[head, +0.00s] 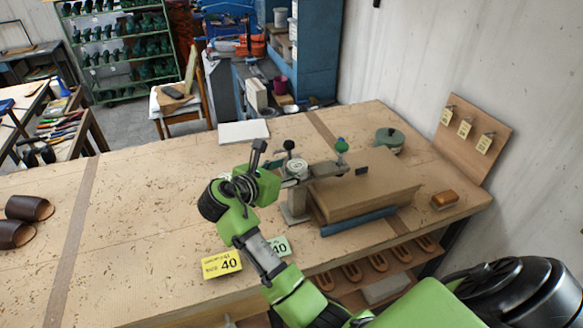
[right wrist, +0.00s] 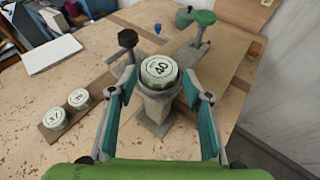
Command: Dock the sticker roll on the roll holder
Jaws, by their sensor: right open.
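The sticker roll (right wrist: 160,71), a pale disc marked 40, sits at the top of a grey post with a flat base, the roll holder (right wrist: 152,108). In the head view the roll (head: 297,167) also shows at the top of the holder (head: 294,205). My right gripper (head: 271,159) is open, with one finger on each side of the roll in the right wrist view (right wrist: 158,76); contact cannot be told. How fully the roll is seated is hidden. My left gripper is not in view.
Two more rolls (right wrist: 54,118) (right wrist: 78,99) stand on a wooden strip. A green-knobbed lever (head: 341,147) and a brown box (head: 370,187) lie right of the holder. Yellow (head: 222,265) and green (head: 277,246) size 40 cards lie in front. The left tabletop is mostly clear.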

